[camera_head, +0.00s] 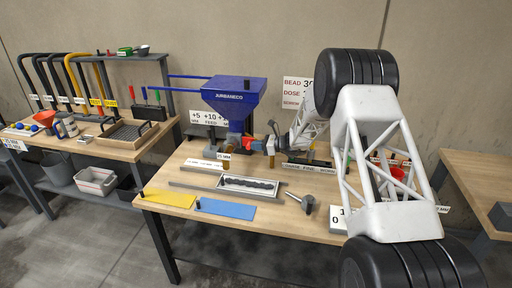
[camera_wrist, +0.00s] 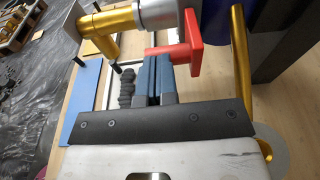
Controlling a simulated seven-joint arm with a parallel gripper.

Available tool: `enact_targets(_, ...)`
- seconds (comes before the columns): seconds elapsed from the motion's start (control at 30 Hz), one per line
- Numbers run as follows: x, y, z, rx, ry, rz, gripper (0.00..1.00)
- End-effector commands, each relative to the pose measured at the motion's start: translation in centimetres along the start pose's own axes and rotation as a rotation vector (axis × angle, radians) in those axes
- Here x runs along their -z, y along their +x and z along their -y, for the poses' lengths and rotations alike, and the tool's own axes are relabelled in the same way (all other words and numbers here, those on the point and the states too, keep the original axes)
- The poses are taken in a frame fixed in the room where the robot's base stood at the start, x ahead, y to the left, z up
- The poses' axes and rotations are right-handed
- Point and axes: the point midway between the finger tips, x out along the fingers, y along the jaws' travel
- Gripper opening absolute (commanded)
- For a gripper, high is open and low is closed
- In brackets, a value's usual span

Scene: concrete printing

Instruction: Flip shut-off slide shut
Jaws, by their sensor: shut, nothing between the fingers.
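The shut-off slide is a red L-shaped piece (camera_wrist: 190,45) by the metal outlet pipe (camera_wrist: 150,17) in the wrist view. In the head view the red slide (camera_head: 256,146) shows small below and right of the blue hopper (camera_head: 234,97). My gripper (camera_wrist: 160,62) has its two blue-grey fingers together with nothing between them. The fingertips are at the slide's flat arm, overlapping it in the picture; I cannot tell whether they touch.
A tray with a dark printed bead (camera_head: 248,185) lies on the wooden table below the outlet. A yellow plate (camera_head: 169,199) and a blue plate (camera_head: 226,209) lie at the front edge. A brass pipe (camera_wrist: 242,70) stands close right of my gripper in the wrist view.

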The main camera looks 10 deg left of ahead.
Motion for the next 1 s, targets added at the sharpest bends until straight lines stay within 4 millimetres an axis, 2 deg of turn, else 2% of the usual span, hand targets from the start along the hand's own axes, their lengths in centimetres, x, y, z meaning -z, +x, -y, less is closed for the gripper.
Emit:
enact_targets(0.17,0.1,-2.3,0.1,0.003,0.002,-0.001,0.0)
enact_targets(0.7,0.1,-11.2,0.1,0.005,0.002,0.0,0.0)
enact_targets(0.83,0.2,-12.7,0.1,0.006,0.003,-0.001,0.0)
enact_targets(1.0,0.2,-13.6,0.0,0.004,0.003,-0.001,0.0)
